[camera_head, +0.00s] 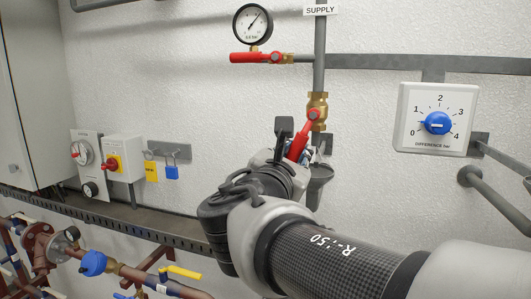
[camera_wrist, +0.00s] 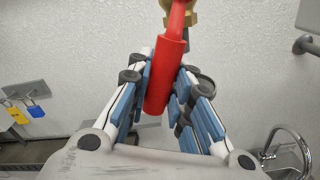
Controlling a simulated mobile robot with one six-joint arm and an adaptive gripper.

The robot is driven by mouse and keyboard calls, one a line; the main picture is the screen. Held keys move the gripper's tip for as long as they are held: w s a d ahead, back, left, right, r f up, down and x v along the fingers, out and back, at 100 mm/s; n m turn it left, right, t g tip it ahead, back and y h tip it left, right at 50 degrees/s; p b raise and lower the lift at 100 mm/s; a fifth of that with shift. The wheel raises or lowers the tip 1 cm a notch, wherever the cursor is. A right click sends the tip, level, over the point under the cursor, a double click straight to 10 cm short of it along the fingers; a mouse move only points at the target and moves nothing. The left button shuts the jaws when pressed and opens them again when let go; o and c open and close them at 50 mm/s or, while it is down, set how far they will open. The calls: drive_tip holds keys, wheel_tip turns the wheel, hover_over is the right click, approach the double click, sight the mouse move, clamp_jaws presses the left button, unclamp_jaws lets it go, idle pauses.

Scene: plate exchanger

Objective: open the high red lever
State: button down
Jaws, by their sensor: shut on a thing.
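A red lever (camera_head: 299,146) sits on a brass valve (camera_head: 317,107) in the vertical pipe under the SUPPLY sign. It slants down and slightly left from its pivot. In the wrist view the red lever (camera_wrist: 165,75) runs down between the blue-padded fingers of my gripper (camera_wrist: 162,82), which is shut on it. My gripper (camera_head: 303,143) also shows in the head view, partly hidden by my wrist. A second red lever (camera_head: 249,58) lies level, pointing left, on a small brass valve under the pressure gauge (camera_head: 253,23). My gripper is well below it.
A white panel with a blue dial (camera_head: 437,123) is on the wall at right. A grey cabinet (camera_head: 30,90), switch boxes (camera_head: 122,158) and hanging blue and yellow padlocks (camera_head: 172,172) are at left. Pipes with a yellow handle (camera_head: 182,271) lie low at left.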

idle(0.3)
drive_tip(key=c, duration=1.4)
unclamp_jaws()
drive_tip(key=v, duration=1.2)
